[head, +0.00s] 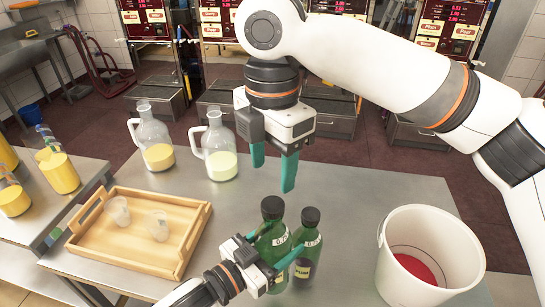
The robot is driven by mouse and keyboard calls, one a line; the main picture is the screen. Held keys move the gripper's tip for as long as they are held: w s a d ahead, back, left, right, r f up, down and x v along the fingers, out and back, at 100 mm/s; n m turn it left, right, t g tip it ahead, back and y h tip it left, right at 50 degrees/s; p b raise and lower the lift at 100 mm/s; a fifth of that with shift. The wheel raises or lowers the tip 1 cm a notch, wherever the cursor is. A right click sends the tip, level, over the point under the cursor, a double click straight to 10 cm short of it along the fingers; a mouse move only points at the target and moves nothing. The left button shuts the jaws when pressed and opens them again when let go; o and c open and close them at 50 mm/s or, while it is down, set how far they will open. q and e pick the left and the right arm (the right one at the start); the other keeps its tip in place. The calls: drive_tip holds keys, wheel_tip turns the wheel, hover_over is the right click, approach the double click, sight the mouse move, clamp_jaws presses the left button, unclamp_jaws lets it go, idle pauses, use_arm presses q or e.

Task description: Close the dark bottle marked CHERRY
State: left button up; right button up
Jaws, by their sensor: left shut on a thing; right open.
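Two dark green bottles stand side by side on the metal table, each with a black top: the left bottle (272,238) and the right bottle (311,238). Their labels are too small to read surely, so I cannot tell which is marked CHERRY. My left gripper (279,245) is shut on the left bottle around its body, and partly hides it. My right gripper (273,168) is open and empty, its teal fingers pointing down above and behind the left bottle's black top (272,207).
A white bucket (432,230) with red contents stands at the right. A wooden tray (125,255) with two clear cups is at the left. Two glass jugs (153,135) (219,148) stand behind it. The table's back right is clear.

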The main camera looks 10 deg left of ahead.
sight(273, 204)
drive_tip(key=n, duration=0.3)
drive_tip(key=shift+r+n, duration=0.15)
drive_tip(key=shift+n, duration=0.25)
drive_tip(key=n, duration=0.4)
drive_tip(key=shift+r, duration=0.15)
drive_tip(key=shift+f, duration=4.05)
drive_tip(key=shift+c, duration=0.3)
drive_tip(key=c, duration=1)
